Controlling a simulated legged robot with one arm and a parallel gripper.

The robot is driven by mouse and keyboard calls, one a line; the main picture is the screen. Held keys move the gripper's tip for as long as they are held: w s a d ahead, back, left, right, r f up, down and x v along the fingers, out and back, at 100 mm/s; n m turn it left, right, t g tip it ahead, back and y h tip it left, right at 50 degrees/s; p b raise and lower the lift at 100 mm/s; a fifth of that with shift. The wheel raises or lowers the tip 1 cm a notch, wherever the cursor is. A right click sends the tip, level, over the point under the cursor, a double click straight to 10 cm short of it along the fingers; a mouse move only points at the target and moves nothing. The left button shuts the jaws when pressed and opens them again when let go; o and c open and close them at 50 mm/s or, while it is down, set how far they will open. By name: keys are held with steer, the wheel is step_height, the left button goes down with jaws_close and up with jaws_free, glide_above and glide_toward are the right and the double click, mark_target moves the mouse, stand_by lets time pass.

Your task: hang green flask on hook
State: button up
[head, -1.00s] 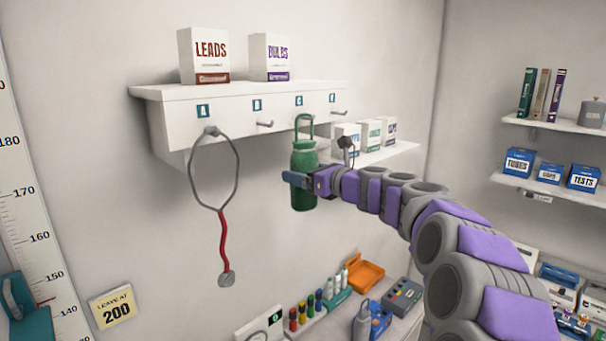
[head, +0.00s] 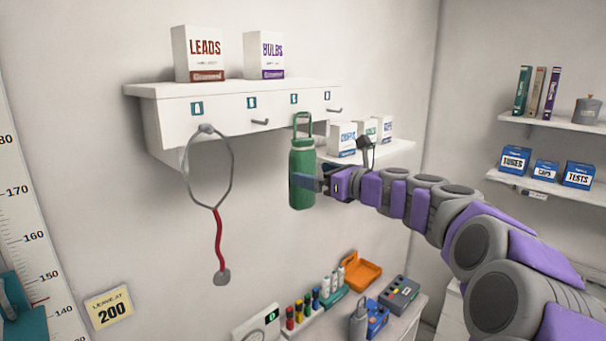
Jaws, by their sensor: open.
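The green flask (head: 302,180) is upright in front of the white hook rail (head: 175,125). Its handle loop (head: 302,118) is at the third hook position, under the third blue label. The third hook itself is hidden, so I cannot tell whether the loop is over it. The other finger is hidden, and I cannot tell whether the jaws touch the flask. The second hook (head: 260,121) and fourth hook (head: 335,110) are bare.
A stethoscope (head: 219,235) hangs from the first hook. Boxes marked LEADS (head: 200,55) and BULBS (head: 264,55) stand on top of the rail. A small shelf (head: 395,152) with white boxes is behind my arm. A counter below holds an orange tray (head: 362,272) and several devices.

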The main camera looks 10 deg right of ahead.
steer(key=f+v, duration=0.1)
steer(key=v, duration=1)
steer(key=s+a+f+n+g+h+b, duration=0.1)
steer(key=s+a+f+n+g+b, duration=0.3)
steer(key=s+a+f+n, duration=0.4)
steer(key=s+a+f+n+g+h+b, duration=0.1)
steer(key=s+a+f+n+g+b, duration=0.25)
steer(key=s+f, duration=0.45)
steer(key=s+a+f+n+g+h+b, duration=0.1)
steer(key=s+a+f+n+g+b, duration=0.2)
steer(key=s+a+f+n, duration=0.55)
steer(key=s+d+f+n+g+h+b, duration=0.2)
steer(key=s+d+f, duration=0.4)
steer(key=s+f, duration=0.3)
steer(key=s+d+f+n+g+h+b, duration=0.3)
steer(key=s+d+f+n+h+b, duration=0.2)
steer(key=s+f, duration=0.4)
step_height(320, 180, down, 6)
steer(key=shift+s+d+r+n+b, duration=0.15)
steer(key=shift+d+r+n+b, duration=0.05)
steer(key=shift+d+n+b, duration=0.6)
steer(key=shift+a, duration=0.1)
steer(key=shift+c, duration=0.4)
